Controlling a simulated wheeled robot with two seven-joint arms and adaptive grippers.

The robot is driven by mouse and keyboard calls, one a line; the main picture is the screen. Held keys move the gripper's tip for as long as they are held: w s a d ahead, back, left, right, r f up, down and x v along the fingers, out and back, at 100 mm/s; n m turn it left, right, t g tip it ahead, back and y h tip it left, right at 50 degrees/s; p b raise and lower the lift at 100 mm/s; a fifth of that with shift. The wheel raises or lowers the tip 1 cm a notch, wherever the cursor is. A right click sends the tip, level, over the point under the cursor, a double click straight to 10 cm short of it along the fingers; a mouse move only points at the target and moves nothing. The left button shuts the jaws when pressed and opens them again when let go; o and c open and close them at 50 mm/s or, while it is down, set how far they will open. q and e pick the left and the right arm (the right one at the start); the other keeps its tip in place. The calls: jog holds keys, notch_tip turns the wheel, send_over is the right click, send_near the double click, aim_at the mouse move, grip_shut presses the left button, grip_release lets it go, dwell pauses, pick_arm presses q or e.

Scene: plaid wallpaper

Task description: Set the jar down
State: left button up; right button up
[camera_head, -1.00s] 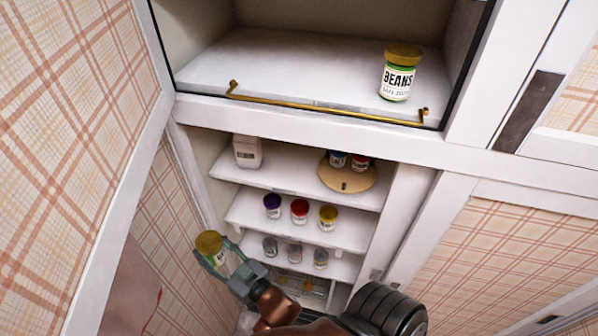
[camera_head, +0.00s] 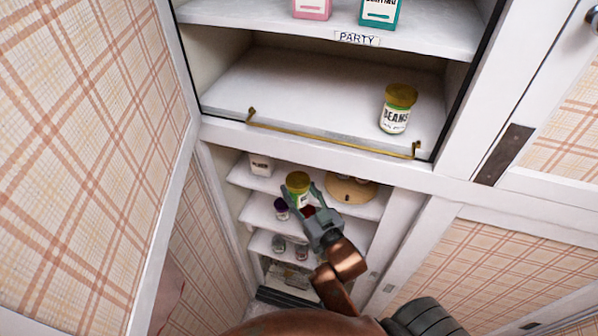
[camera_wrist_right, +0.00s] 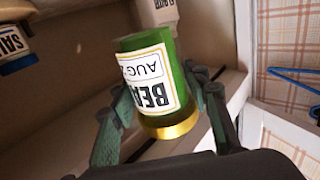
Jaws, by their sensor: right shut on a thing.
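My right gripper (camera_head: 305,199) is shut on a green jar with a gold lid (camera_head: 298,182), in front of the lower cupboard shelves. In the right wrist view the held jar (camera_wrist_right: 155,85) has a white label reading BEANS and AUG, and the gripper's fingers (camera_wrist_right: 160,107) press on both its sides. The jar looks clear of any shelf, though its base is partly hidden in the head view. Another beans jar (camera_head: 397,110) stands upright at the right of the upper shelf (camera_head: 300,90). My left gripper is not in view.
A gold rail (camera_head: 330,138) runs along the upper shelf's front edge. The lower shelves hold a white container (camera_head: 261,164), a round wooden turntable (camera_head: 350,190) and a purple-lidded jar (camera_head: 281,207). Above is a shelf labelled PARTY (camera_head: 357,38). The upper shelf's left and middle are bare.

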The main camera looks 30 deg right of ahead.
aim_at(301, 173)
jog(key=r, duration=0.1)
jog(key=d+r+p, duration=0.1)
jog(key=r, duration=0.1)
jog(key=d+r, duration=0.1)
jog(key=shift+w+r+p, duration=0.25)
jog(key=shift+r+p, duration=0.05)
jog(key=shift+p, duration=0.05)
jog(key=shift+w+d+f+b, duration=0.25)
jog(key=shift+w+f+b, duration=0.35)
jog(key=shift+b, duration=0.45)
jog(key=w+d+f+p, duration=0.1)
jog(key=w+f, duration=0.2)
jog(key=w, duration=0.1)
jog(key=w+d+f+p, duration=0.1)
jog(key=w+d+f, duration=0.1)
jog(key=w+f, duration=0.1)
jog(key=w+d+f+p, duration=0.1)
jog(key=w+f, duration=0.3)
jog(key=f, duration=0.1)
jog(key=shift+w+d+f, duration=0.25)
jog(key=shift+w+d, duration=0.05)
jog(key=shift+d, duration=0.1)
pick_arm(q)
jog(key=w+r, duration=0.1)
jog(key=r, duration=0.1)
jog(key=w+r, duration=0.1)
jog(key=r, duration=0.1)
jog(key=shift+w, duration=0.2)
pick_arm(e)
jog(key=shift+f, duration=0.1)
